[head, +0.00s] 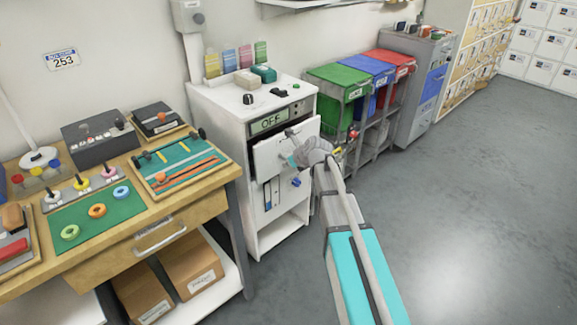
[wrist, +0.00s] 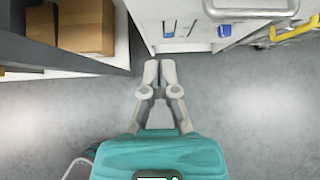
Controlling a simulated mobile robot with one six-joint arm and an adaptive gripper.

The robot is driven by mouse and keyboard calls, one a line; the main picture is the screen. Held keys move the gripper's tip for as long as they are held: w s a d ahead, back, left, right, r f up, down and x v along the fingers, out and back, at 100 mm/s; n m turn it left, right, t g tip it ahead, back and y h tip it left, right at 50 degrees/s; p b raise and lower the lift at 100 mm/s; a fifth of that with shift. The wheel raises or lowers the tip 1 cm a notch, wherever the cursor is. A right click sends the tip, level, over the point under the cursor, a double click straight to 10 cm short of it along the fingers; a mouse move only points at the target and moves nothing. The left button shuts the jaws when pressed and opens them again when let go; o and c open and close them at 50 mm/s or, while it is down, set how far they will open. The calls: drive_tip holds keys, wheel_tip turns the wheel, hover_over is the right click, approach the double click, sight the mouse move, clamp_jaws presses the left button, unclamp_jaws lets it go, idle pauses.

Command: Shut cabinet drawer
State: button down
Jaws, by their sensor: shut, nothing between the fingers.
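The white cabinet (head: 219,112) with an OFF display stands in the middle of the head view. Its drawer (head: 267,157) is partly out: the white front stands forward of the body, with a dark gap at its left side. My gripper (head: 290,161) is in front of the drawer front and hides part of it. In the wrist view my gripper (wrist: 160,64) has its fingertips together and empty, pointing at the cabinet's front. I cannot tell whether the fingertips touch the drawer.
A wooden workbench (head: 215,205) with its own handled drawer stands left of the cabinet, boxes (head: 192,265) on its lower shelf. A rack with a green bin (head: 340,82) and other coloured bins stands to the right. Grey floor (head: 470,200) is clear at right.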

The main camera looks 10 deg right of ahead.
sight(267, 160)
drive_tip(key=b+x, duration=0.1)
drive_tip(key=x, duration=0.2)
drive_tip(key=r+b+x, duration=0.1)
drive_tip(key=b+x, duration=0.1)
drive_tip(key=x, duration=0.1)
drive_tip(key=w+a+b+x, duration=0.1)
drive_tip(key=b+x, duration=0.1)
drive_tip(key=x, duration=0.1)
drive_tip(key=shift+w+a, duration=0.1)
drive_tip(key=shift+w, duration=0.2)
drive_tip(key=shift+w+a, duration=0.5)
drive_tip(key=shift+w, duration=0.1)
drive_tip(key=shift+w+a+f, duration=0.1)
drive_tip(key=shift+w+a, duration=0.25)
drive_tip(key=shift+w, duration=0.2)
drive_tip(key=shift+w+a, duration=0.3)
drive_tip(key=shift+w, duration=0.25)
drive_tip(key=shift+s, duration=0.1)
